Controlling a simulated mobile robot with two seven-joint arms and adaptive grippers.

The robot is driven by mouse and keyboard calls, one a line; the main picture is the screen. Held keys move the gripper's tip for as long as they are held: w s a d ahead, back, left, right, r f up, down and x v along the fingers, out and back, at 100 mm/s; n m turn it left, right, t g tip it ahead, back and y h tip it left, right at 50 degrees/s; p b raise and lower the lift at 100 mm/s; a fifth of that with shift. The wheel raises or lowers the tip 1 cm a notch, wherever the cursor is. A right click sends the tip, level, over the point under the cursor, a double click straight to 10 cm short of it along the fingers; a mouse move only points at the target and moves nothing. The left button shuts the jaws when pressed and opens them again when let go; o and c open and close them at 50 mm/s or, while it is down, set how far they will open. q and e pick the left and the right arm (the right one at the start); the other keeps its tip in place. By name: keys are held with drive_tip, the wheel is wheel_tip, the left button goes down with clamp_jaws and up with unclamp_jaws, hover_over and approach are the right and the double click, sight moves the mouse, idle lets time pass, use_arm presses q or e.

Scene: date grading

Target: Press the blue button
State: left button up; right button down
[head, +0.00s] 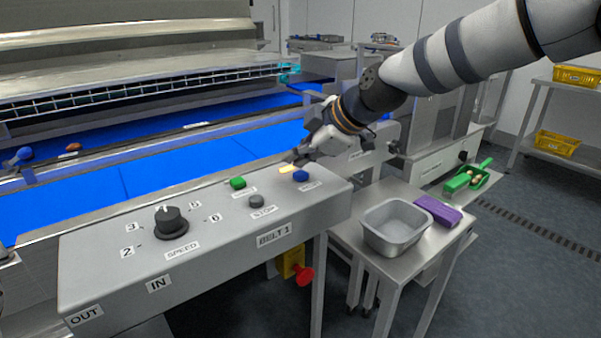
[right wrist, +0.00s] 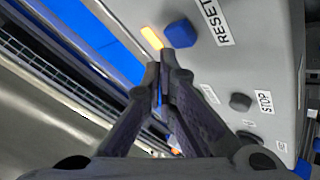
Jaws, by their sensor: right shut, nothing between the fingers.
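The blue button (head: 300,175) sits on the grey control panel (head: 215,235), near its far right corner. It also shows in the right wrist view (right wrist: 180,33), beside the RESET label. My right gripper (head: 297,157) is shut and empty, its fingertips just behind and above the blue button in the head view. In the right wrist view the closed fingertips (right wrist: 168,68) point toward the button and appear just short of it. I cannot tell the exact height gap. My left gripper is not in view.
A lit yellow lamp (head: 288,169) is right beside the button. A green button (head: 238,183), a dark STOP button (head: 256,201) and a speed knob (head: 171,222) share the panel. The blue belt (head: 160,170) runs behind. A metal bin (head: 395,225) stands on the side table.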

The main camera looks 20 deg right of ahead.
sight(299, 174)
drive_tip(key=shift+f, duration=0.35)
drive_tip(key=shift+f, duration=0.5)
idle(0.7)
drive_tip(key=shift+r, duration=0.1)
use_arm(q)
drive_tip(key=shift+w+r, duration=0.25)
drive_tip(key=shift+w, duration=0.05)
use_arm(e)
drive_tip(key=shift+r, duration=0.85)
drive_tip(key=shift+r, duration=0.4)
drive_tip(key=shift+r+p, duration=0.6)
drive_tip(key=shift+r, duration=1.5)
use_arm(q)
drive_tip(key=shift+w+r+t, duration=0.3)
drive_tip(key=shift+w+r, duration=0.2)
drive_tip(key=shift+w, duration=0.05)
